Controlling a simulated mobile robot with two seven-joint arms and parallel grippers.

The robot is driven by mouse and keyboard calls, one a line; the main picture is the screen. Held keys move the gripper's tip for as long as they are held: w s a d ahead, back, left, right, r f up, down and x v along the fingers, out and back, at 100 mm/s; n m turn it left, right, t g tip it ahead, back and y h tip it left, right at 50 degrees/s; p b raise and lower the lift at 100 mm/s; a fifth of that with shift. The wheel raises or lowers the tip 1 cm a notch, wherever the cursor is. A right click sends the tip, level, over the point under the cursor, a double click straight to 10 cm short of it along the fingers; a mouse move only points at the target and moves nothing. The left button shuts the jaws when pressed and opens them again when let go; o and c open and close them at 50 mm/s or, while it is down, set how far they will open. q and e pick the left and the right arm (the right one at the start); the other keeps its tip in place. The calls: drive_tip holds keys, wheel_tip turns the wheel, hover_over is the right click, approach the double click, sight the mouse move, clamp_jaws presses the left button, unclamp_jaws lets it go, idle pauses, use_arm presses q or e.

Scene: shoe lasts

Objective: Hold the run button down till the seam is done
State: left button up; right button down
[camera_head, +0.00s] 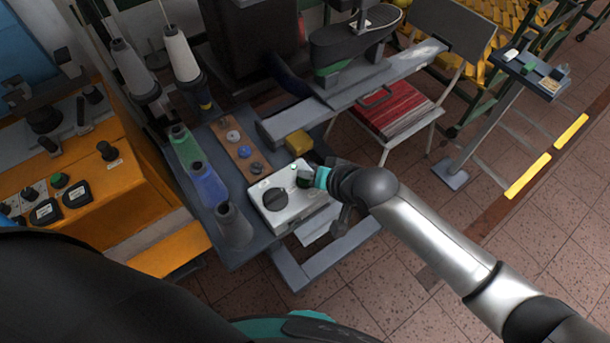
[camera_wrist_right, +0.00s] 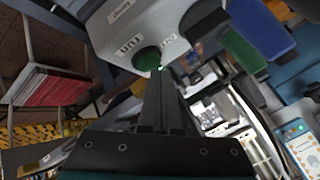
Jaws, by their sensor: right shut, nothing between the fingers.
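The white control box (camera_head: 296,215) lies on the grey bench, with a black round knob (camera_head: 275,199) on its top. In the right wrist view, the box (camera_wrist_right: 120,35) carries a green button (camera_wrist_right: 147,58) beside lettering that seems to read RUN. My right gripper (camera_head: 308,178) is over the box's right side; its shut, empty fingers (camera_wrist_right: 160,78) reach the green button's edge. Whether the button is pressed in, I cannot tell. A small bright green spot (camera_wrist_right: 160,68) shows by the fingertips. A dark shoe shape (camera_head: 345,45) sits on the machine behind. My left gripper is out of view.
The tiled floor at right is mostly open.

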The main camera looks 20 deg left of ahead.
drive_tip(key=shift+f, duration=0.5)
idle(0.6)
drive_tip(key=shift+r+p, duration=0.9)
drive_tip(key=shift+r, duration=0.05)
wheel_tip(320, 180, up, 5)
drive_tip(key=p, duration=0.5)
drive_tip(key=shift+r+p, duration=0.1)
drive_tip(key=shift+p, duration=0.25)
idle(0.5)
